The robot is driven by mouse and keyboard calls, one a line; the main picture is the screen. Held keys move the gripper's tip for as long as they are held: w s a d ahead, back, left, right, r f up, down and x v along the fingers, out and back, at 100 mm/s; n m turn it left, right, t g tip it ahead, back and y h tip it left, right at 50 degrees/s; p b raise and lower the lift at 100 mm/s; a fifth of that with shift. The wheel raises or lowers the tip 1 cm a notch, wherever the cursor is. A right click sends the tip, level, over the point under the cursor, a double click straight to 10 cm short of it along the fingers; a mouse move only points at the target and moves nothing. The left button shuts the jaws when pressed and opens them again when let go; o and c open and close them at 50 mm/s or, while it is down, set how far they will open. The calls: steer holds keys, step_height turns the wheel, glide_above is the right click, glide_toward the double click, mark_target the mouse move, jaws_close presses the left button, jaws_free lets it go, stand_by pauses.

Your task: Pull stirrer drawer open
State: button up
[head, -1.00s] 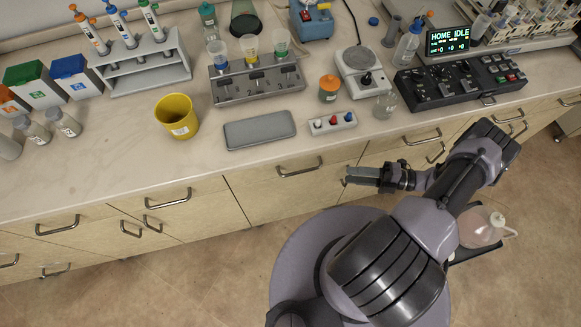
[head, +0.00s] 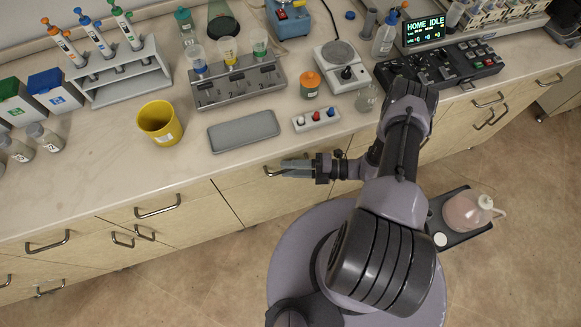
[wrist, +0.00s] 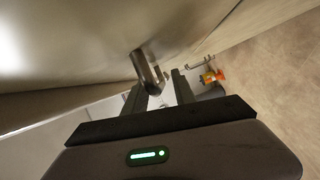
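A pale wood drawer front (head: 240,196) below the counter bears a dark metal bar handle (head: 270,172). My gripper (head: 290,166) is at this handle in the head view, its fingers pointing left and covering part of it. In the wrist view the handle (wrist: 148,70) shows close up, in front of and partly between the fingers of my open gripper (wrist: 158,84). I cannot tell whether the fingers touch it. The drawer looks shut, flush with its neighbours. The white stirrer (head: 342,72) stands on the counter above, to the right.
The counter edge lies just above my gripper. A grey flat case (head: 243,131), a switch box (head: 316,120) and a glass beaker (head: 366,98) stand near it. Other drawer handles (head: 158,206) line the front to the left. A tray with a pink flask (head: 473,213) is at right.

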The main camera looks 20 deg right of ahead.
steer(key=shift+c, duration=0.4)
jaws_close()
stand_by(0.9)
